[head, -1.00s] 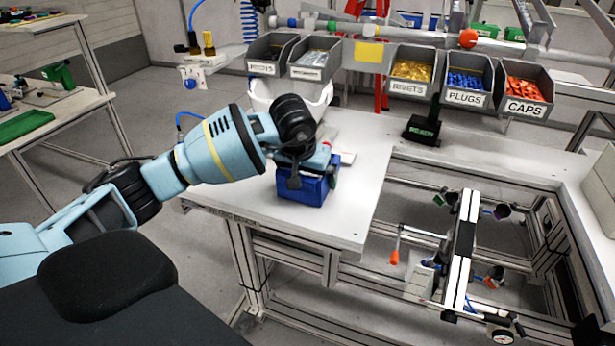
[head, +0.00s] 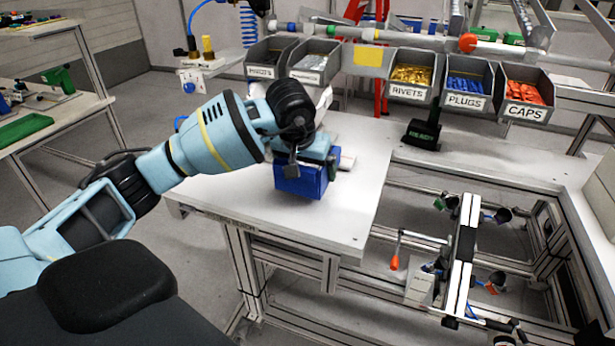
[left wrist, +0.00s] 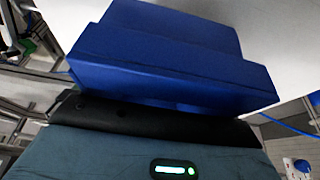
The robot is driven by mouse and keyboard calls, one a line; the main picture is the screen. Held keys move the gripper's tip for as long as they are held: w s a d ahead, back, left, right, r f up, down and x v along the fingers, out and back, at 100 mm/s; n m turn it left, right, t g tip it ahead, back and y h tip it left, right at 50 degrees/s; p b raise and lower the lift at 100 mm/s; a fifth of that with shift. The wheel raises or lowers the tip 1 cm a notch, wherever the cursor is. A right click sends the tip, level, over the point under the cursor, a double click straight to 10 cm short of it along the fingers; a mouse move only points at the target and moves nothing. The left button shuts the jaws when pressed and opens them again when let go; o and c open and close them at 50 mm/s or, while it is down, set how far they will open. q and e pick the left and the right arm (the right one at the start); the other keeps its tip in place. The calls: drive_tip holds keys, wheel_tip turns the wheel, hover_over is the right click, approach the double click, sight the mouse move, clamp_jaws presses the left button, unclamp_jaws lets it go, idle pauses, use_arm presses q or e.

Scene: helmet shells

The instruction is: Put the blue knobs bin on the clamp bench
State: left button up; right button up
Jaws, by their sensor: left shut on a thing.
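The blue knobs bin (head: 299,181) is under my left gripper (head: 312,158), over the near part of the white bench top (head: 345,215). The left gripper is shut on it. I cannot tell for sure how far the bin is above the surface. In the left wrist view the blue bin (left wrist: 165,62) fills the upper middle, right against the gripper's dark front edge; the fingertips are hidden. The bin's contents and label do not show. My right gripper is not in view.
Grey labelled bins, among them rivets (head: 408,90), plugs (head: 465,101) and caps (head: 523,110), hang along the back. A metal frame with an orange-handled part (head: 395,262) is at the right. Another bench with a green mat (head: 22,130) stands at the left.

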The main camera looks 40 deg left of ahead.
use_arm(q)
drive_tip(key=s+d+r+b, duration=0.1)
drive_tip(key=s, duration=1.5)
drive_tip(key=shift+d+r, duration=0.3)
drive_tip(key=shift+d, duration=0.05)
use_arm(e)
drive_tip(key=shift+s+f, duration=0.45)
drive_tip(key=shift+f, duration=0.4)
